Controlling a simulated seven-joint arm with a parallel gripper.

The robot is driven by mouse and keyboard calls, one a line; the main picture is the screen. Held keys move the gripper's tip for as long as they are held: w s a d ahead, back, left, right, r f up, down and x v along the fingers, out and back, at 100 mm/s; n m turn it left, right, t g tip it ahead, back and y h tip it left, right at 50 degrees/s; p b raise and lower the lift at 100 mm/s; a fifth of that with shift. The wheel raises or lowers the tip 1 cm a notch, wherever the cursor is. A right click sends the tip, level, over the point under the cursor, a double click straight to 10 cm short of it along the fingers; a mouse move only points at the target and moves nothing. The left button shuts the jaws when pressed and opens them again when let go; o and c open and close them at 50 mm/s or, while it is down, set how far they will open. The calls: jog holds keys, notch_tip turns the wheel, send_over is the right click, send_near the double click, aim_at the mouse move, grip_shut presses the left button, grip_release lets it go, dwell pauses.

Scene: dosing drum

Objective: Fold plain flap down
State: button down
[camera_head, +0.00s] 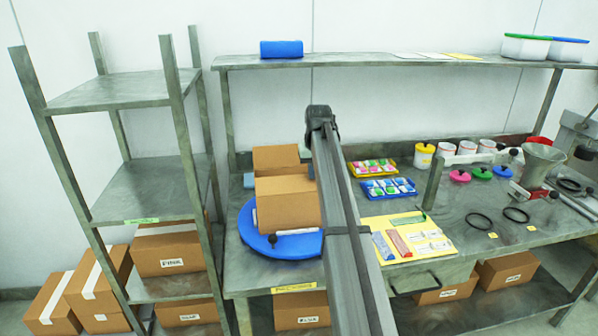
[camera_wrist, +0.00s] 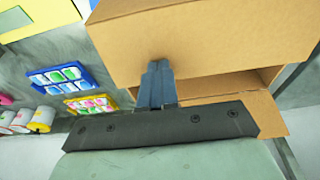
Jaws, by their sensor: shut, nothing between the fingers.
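A brown carton (camera_head: 288,206) stands on a blue round turntable (camera_head: 259,240) on the bench. A plain cardboard panel (camera_head: 275,157) stands up behind its near face, like a raised flap. In the wrist view the carton (camera_wrist: 215,40) fills the top right, with a gap below its large face and another cardboard panel (camera_wrist: 272,110) beyond. I cannot tell which panel is the plain flap. My gripper (camera_wrist: 156,68) is shut and empty, its tips right at the carton's face; contact is unclear. In the head view my arm hides the fingers.
A yellow board (camera_head: 408,236) with packets lies right of the carton. Blue (camera_head: 388,189) and yellow (camera_head: 372,168) trays of packets sit behind it. A metal rack (camera_head: 140,190) stands left. A shelf (camera_head: 390,62) runs above the bench's back.

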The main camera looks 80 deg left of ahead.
jog(key=shift+f, duration=0.45)
jog(key=shift+r, duration=0.1)
jog(key=a+v, duration=0.2)
jog(key=v, duration=0.5)
jog(key=shift+d+r, duration=0.15)
jog(key=shift+r, duration=0.4)
dwell(0.5)
